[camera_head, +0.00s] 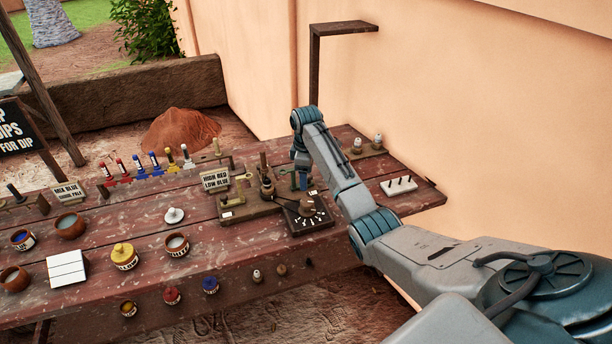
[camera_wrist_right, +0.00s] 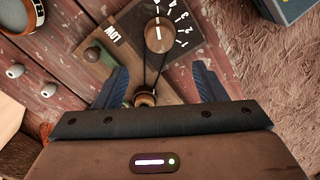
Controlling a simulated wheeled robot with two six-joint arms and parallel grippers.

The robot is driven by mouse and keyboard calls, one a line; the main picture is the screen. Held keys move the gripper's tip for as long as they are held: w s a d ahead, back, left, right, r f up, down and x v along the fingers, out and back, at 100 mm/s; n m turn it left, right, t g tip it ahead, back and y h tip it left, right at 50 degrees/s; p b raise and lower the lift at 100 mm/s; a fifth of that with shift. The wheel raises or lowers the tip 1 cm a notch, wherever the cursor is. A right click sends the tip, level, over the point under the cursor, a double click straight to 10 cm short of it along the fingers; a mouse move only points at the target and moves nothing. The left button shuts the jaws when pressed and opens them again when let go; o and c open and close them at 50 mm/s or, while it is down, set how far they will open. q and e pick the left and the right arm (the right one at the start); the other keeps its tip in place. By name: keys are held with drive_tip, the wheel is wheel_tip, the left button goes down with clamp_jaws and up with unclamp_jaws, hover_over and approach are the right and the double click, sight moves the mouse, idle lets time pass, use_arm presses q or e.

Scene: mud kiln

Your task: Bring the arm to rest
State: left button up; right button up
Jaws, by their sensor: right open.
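My right arm (camera_head: 335,165) comes in from the right and reaches over the wooden table (camera_head: 130,215). Its right gripper (camera_head: 302,181) points down above the dial fixtures. In the right wrist view the two blue fingers of the gripper (camera_wrist_right: 159,86) are spread apart. A small round wooden knob (camera_wrist_right: 145,98) shows between them, near the palm; I cannot tell whether a finger touches it. A dark plate (camera_head: 316,222) with a round dial knob (camera_wrist_right: 160,34) and white numbers lies just beyond the fingertips. My left gripper is not in view.
A small board with white pegs (camera_head: 399,186) lies right of the arm. Signs, colored bottles, paint pots (camera_head: 124,256) and a white tile block (camera_head: 66,268) cover the left of the table. A dark post with a bracket (camera_head: 315,70) stands against the wall (camera_head: 450,120) behind.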

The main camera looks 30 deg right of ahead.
idle(0.4)
drive_tip(key=s+a+f+m+t, duration=0.1)
drive_tip(key=s+a+f, duration=0.25)
drive_tip(key=s, duration=0.25)
drive_tip(key=s+a+f+m+h, duration=0.1)
drive_tip(key=s+a+f, duration=0.1)
drive_tip(key=s+f, duration=0.35)
drive_tip(key=s+a+f+m+t, duration=0.1)
drive_tip(key=s+a+f, duration=0.15)
drive_tip(key=s, duration=0.45)
drive_tip(key=s+a+r+m+t, duration=0.1)
drive_tip(key=s+a+r+m, duration=0.25)
drive_tip(key=s, duration=0.85)
drive_tip(key=s+a+r+m+t, duration=0.1)
drive_tip(key=s+a+r+m, duration=0.2)
drive_tip(key=s, duration=0.9)
wheel_tip(320, 180, down, 38)
drive_tip(key=s+d+r+g+b, duration=0.1)
drive_tip(key=d+g+b, duration=0.1)
drive_tip(key=b, duration=0.4)
drive_tip(key=s+d+f+b, duration=0.1)
drive_tip(key=s+f+b, duration=0.2)
drive_tip(key=s+f, duration=1.4)
wheel_tip(320, 180, down, 4)
drive_tip(key=shift+s+f+n+g+b, duration=0.25)
drive_tip(key=shift+s+n+g+b, duration=0.05)
drive_tip(key=shift+s+n+g, duration=0.1)
